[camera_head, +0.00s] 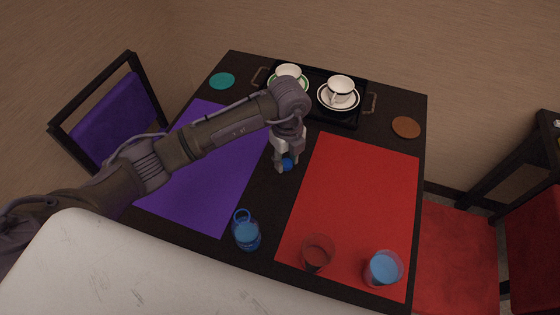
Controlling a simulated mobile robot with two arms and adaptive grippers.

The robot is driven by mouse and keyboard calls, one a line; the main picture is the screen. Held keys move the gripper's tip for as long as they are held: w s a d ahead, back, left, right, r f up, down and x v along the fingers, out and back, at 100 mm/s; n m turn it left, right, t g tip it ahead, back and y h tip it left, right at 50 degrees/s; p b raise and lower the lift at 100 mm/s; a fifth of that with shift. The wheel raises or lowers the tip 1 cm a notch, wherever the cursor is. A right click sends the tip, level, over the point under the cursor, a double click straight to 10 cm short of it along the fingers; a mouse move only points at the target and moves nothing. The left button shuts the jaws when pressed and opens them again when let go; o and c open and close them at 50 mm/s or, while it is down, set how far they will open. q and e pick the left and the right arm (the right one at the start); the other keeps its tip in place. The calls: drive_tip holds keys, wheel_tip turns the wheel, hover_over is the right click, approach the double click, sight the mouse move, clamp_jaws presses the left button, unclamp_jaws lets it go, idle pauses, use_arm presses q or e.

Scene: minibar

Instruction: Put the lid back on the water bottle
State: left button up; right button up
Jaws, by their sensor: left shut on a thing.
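My left gripper (285,165) reaches over the middle of the table, between the purple mat and the red mat. It points down and is shut on a small blue lid (288,164). Part of the lid is hidden by the fingers. The water bottle (247,236) is a blue see-through vessel near the table's front edge, below the purple mat. A blue ring shows at its upper left. The bottle stands apart from the gripper. My right gripper is not in view.
The purple mat (190,195) and red mat (350,200) cover much of the table. A reddish glass (317,254) and a blue glass (384,269) stand at the front right. A black tray (313,85) with two cups is at the back. Teal (222,81) and brown (406,127) coasters lie near the corners.

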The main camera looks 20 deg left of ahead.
use_arm(q)
drive_tip(key=s+d+r+b, duration=0.1)
drive_tip(key=s+d+r, duration=0.4)
drive_tip(key=d, duration=0.2)
drive_tip(key=shift+d+r, duration=0.25)
drive_tip(key=shift+d, duration=0.1)
drive_tip(key=shift+w, duration=0.1)
drive_tip(key=s+a+r+n, duration=0.3)
drive_tip(key=a+n, duration=0.4)
drive_tip(key=n, duration=0.5)
drive_tip(key=s+a+r+n, duration=0.3)
drive_tip(key=a+n, duration=0.3)
drive_tip(key=n, duration=0.7)
drive_tip(key=shift+s+a+n, duration=0.3)
drive_tip(key=shift+s+a, duration=0.1)
drive_tip(key=shift+s, duration=0.35)
